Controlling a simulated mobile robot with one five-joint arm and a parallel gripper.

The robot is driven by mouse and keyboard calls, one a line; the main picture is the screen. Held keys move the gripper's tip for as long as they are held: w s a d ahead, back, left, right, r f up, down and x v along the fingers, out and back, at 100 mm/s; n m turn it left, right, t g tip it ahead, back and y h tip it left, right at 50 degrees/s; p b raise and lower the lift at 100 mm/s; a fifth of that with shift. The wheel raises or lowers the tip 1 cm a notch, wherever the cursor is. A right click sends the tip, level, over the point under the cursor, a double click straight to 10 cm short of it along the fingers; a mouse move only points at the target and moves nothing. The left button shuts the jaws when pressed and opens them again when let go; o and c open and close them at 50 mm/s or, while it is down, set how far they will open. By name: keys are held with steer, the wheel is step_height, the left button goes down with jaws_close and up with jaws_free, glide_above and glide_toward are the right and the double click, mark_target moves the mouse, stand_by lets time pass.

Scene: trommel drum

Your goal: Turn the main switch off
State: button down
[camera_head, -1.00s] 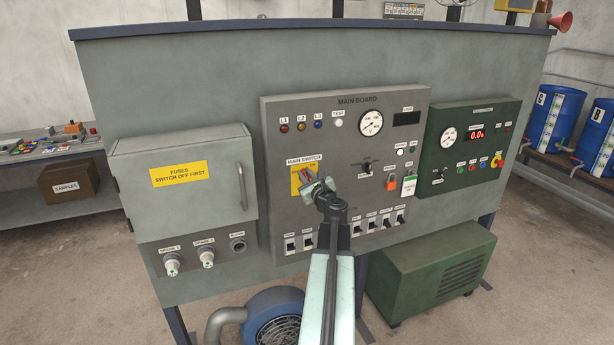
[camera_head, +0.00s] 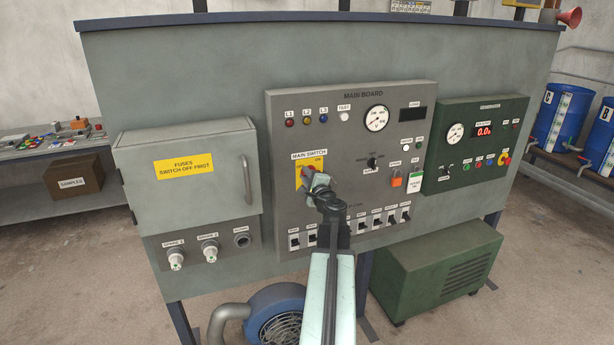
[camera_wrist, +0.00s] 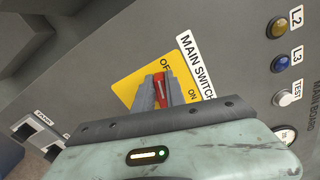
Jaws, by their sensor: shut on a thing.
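The main switch has a red handle (camera_wrist: 163,88) on a yellow plate (camera_wrist: 129,81) with OFF and ON lettering. In the wrist view the handle stands between my gripper's two grey fingers (camera_wrist: 161,92), which are shut on it. The handle's far end lies near the OFF lettering, but the fingers hide part of it, so its exact setting is hard to tell. In the head view the yellow plate (camera_head: 318,163) sits under the MAIN SWITCH label on the grey main board (camera_head: 290,150). My gripper (camera_head: 309,180) covers its lower part.
Small switches (camera_head: 294,241) line the board's lower edge, below my gripper. A grey fuse box (camera_head: 185,190) stands out to the left. A green control panel (camera_head: 487,145) is to the right.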

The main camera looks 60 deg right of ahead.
steer(key=shift+a+f+n+b, duration=0.15)
steer(key=shift+f+n, duration=0.1)
steer(key=shift+n, duration=0.55)
steer(key=shift+d+f+n+b, duration=0.1)
steer(key=shift+f+n+b, duration=0.1)
steer(key=shift+n, duration=0.6)
steer(key=shift+a, duration=0.1)
steer(key=c, duration=1.4)
jaws_free()
steer(key=v, duration=0.7)
steer(key=shift+s+a, duration=0.2)
steer(key=shift+s, duration=0.05)
